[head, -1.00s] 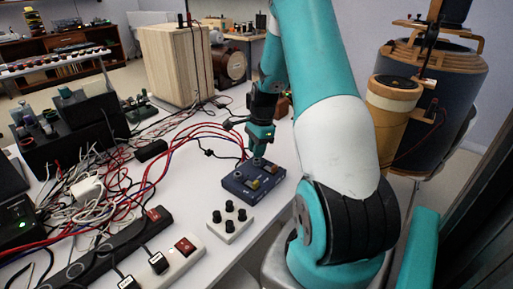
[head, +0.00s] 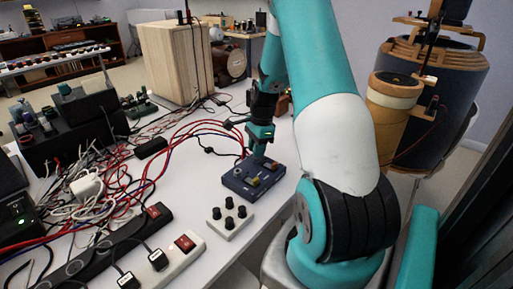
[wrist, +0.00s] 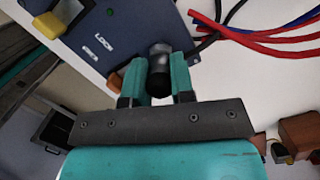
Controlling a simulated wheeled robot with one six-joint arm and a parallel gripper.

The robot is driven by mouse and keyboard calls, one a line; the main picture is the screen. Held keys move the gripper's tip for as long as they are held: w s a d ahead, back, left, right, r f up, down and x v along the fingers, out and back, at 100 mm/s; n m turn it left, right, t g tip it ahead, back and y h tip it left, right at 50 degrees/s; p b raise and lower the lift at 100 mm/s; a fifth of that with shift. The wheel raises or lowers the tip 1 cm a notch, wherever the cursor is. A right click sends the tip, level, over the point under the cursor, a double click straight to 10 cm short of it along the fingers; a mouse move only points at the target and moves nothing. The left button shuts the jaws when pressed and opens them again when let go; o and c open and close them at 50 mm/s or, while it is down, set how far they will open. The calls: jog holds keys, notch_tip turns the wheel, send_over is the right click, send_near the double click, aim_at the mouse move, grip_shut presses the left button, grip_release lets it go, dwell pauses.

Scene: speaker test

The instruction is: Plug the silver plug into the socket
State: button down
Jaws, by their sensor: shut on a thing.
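My gripper (head: 259,158) is over the back edge of a dark blue box (head: 236,188) on the white table, pointing down. In the wrist view my gripper (wrist: 160,82) is shut on a short cylinder, the silver plug (wrist: 160,58), grey metallic at the far end and black nearer me. The blue box (wrist: 125,25) lies behind it there, with a "LOCK" label, a green button and a yellow part. A round ring on the box's left in the head view looks like the socket (head: 238,172). I cannot tell whether the plug touches the box.
A white box with black knobs (head: 229,218) stands in front of the blue box. Power strips (head: 165,262) and tangled cables (head: 95,190) fill the left. Red and blue cables (wrist: 265,35) run close beside my gripper. A wooden cabinet (head: 172,60) stands behind.

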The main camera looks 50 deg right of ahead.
jog(key=shift+f, duration=0.4)
jog(key=c, duration=0.9)
grip_release()
jog(key=shift+r, duration=0.1)
jog(key=shift+r+p, duration=3.35)
jog(key=shift+r, duration=0.4)
